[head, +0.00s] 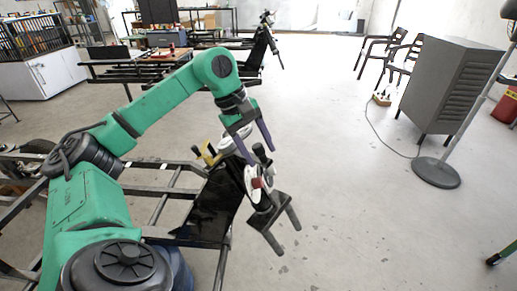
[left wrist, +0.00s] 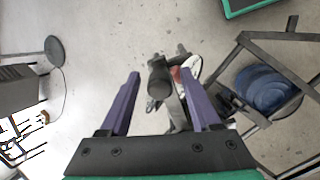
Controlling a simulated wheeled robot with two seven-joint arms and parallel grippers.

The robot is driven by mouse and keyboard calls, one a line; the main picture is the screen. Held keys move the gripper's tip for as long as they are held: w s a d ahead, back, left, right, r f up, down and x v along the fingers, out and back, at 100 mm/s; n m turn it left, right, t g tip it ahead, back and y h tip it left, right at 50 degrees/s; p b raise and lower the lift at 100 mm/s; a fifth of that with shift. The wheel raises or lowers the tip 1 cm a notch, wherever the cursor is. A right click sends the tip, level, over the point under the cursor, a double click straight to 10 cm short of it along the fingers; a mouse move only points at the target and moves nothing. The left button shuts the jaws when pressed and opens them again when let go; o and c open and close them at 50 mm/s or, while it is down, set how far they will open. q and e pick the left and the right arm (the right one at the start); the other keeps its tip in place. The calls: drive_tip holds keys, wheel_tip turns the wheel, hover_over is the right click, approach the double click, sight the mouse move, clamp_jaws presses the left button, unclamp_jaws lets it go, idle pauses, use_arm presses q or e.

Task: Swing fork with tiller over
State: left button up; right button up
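The fork (head: 268,216) is a dark part with two prongs pointing down and to the right, at the front end of a black frame. Above it is a mount with white and red parts (head: 258,181). A dark, round-ended handle (left wrist: 160,76), which looks like the tiller, shows in the left wrist view between my fingers. My left gripper (head: 254,149) has purple fingers set well apart, just above the mount. It also shows in the left wrist view (left wrist: 170,85). I cannot tell whether a finger touches the handle. My right gripper is not in view.
The black metal frame (head: 172,188) runs along the lower left under my left arm. A grey cabinet (head: 452,88) and a round stand base (head: 436,172) are at the right. Chairs (head: 393,54) stand behind. The floor right of the fork is clear.

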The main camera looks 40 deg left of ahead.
use_arm(q)
drive_tip(key=shift+r, duration=0.1)
drive_tip(key=p+v, duration=0.4)
drive_tip(key=v, duration=1)
drive_tip(key=shift+a+p, duration=0.2)
drive_tip(key=shift+p, duration=0.1)
drive_tip(key=shift+s+d, duration=0.1)
